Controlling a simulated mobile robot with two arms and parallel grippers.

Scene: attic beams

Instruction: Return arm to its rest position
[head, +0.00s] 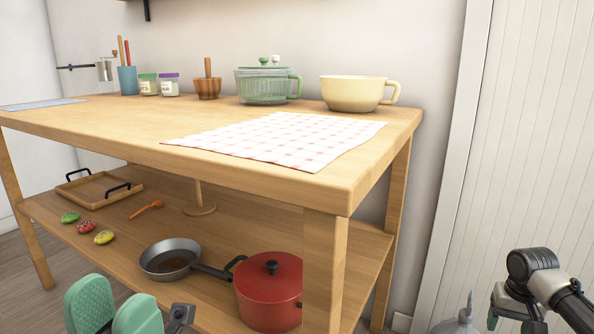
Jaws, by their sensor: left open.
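My left gripper (114,297) shows at the bottom left, with two green padded fingers standing apart and nothing seen between them. It is in front of the table's lower shelf, and its arm is mostly below the picture. Part of my right arm (545,285) shows at the bottom right, near the white panelled wall. A small part of its hand is at the bottom edge; its fingers are too cut off to tell open from shut.
The wooden table (130,125) bears a checked cloth (280,138), a cream bowl (355,93), a green lidded pot (264,86) and a mortar (207,88). The lower shelf holds a frying pan (172,257), a red pot (268,292) and a tray (98,189).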

